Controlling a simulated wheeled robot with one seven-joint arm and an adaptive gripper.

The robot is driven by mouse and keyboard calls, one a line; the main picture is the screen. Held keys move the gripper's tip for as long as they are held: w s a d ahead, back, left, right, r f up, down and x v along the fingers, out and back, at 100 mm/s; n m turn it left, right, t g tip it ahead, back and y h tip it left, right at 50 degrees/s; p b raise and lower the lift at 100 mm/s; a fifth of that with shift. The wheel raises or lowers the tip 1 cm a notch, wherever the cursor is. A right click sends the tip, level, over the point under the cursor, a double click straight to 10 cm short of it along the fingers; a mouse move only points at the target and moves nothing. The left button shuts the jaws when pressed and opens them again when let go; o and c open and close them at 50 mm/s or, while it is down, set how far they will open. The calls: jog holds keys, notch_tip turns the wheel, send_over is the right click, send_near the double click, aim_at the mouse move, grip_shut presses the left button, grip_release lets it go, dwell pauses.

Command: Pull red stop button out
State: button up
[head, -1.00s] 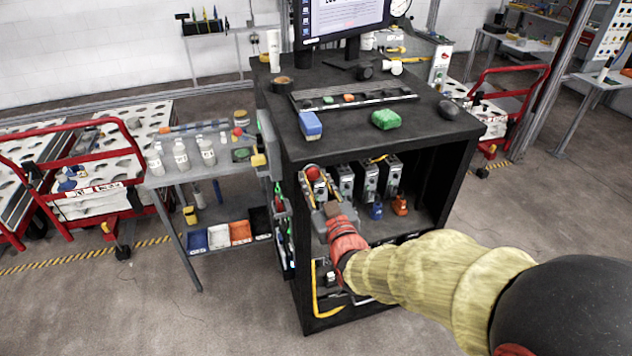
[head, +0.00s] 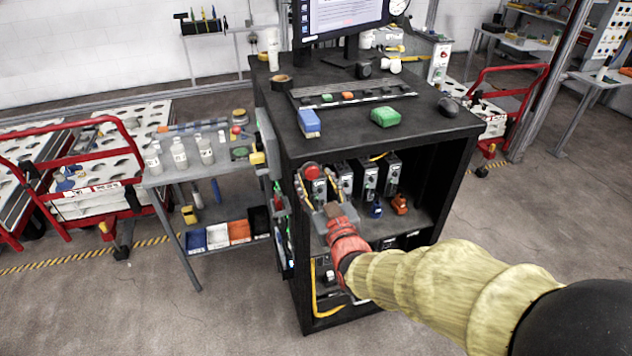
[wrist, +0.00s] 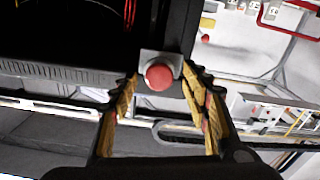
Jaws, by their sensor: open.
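The red stop button (head: 312,172) is a round red knob on a grey box on the front left of the black cabinet's upper shelf. In the wrist view the red button (wrist: 159,76) shows on its grey housing (wrist: 172,60), between the two finger tips and a little beyond them. My gripper (head: 318,196) is in front of and just below the button, and its fingers show to either side of it. I cannot tell whether a finger touches the housing.
The black cabinet (head: 450,130) has a top overhanging the shelf. Several grey boxes (head: 368,180) stand right of the button. Blue (head: 309,123) and green (head: 390,117) blocks lie on top. A grey side table (head: 180,178) with bottles stands left.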

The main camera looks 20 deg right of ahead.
jog(key=shift+s, duration=0.1)
jog(key=s, duration=1.1)
jog(key=shift+s, duration=0.4)
jog(key=s+f+m+g, duration=0.1)
jog(key=s+f+g, duration=0.3)
jog(key=f+g, duration=0.15)
jog(key=s+f+g, duration=0.3)
jog(key=f+g, duration=0.1)
jog(key=f, duration=0.3)
jog(key=s+r+m+g+p, duration=0.1)
jog(key=s+r+g, duration=0.35)
jog(key=s, duration=0.45)
notch_tip(320, 180, up, 9)
jog(key=t+p, duration=0.1)
jog(key=shift+s+t, duration=0.3)
